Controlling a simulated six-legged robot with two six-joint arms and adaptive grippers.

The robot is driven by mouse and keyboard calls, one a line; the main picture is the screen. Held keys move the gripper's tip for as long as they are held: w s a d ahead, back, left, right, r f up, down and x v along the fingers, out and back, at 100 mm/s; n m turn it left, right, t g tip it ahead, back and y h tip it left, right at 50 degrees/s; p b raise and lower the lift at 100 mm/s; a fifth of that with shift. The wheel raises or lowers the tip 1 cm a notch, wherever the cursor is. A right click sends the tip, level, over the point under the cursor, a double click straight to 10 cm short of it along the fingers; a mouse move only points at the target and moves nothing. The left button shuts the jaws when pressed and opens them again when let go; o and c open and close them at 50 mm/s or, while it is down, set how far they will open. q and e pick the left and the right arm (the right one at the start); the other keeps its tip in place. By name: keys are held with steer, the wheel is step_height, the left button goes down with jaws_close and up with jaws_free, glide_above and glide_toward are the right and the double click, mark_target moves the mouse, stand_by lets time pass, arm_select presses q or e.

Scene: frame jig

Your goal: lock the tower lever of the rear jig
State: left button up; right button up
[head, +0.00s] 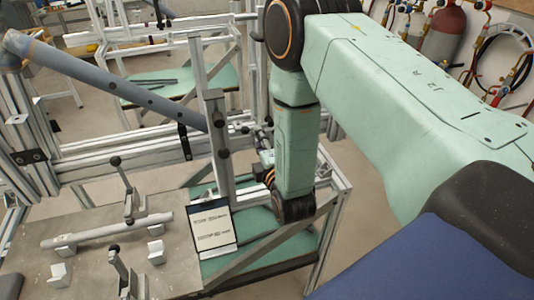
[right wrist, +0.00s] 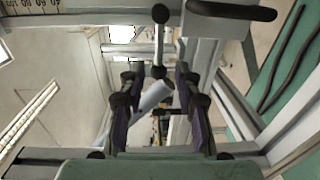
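The tower (head: 215,140) of the rear jig is an upright grey metal post, with a long blue-grey tube (head: 120,90) running up to the left from it. My right gripper (head: 264,160) is just right of the tower in the head view, partly hidden by my green wrist. In the right wrist view my right gripper (right wrist: 157,88) is open, its two dark fingers apart. A thin lever (right wrist: 159,42) with a black ball end and black pivot shows at the gap between the fingertips. I cannot tell whether it touches them. My left gripper is not in view.
A steel plate (head: 95,240) at front left carries toggle clamps (head: 128,190) and a short grey tube (head: 105,230). A printed sheet (head: 212,228) stands at the tower's foot. Aluminium frame rails surround the tower. A red cylinder (head: 443,35) stands at the back right.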

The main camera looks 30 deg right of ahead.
steer(key=v, duration=0.7)
stand_by(0.4)
steer(key=s+a+f+m+g+y+b, duration=0.2)
steer(key=s+f+m+g+b, duration=0.6)
steer(key=s+f, duration=0.7)
steer(key=s+a+f+m+g+y+b, duration=0.2)
steer(key=s+f+m+g+b, duration=0.6)
steer(key=s+f, duration=0.6)
step_height(320, 180, down, 8)
steer(key=shift+s+a+g+b, duration=0.35)
steer(key=shift+a+b, duration=0.3)
steer(key=shift+a, duration=0.15)
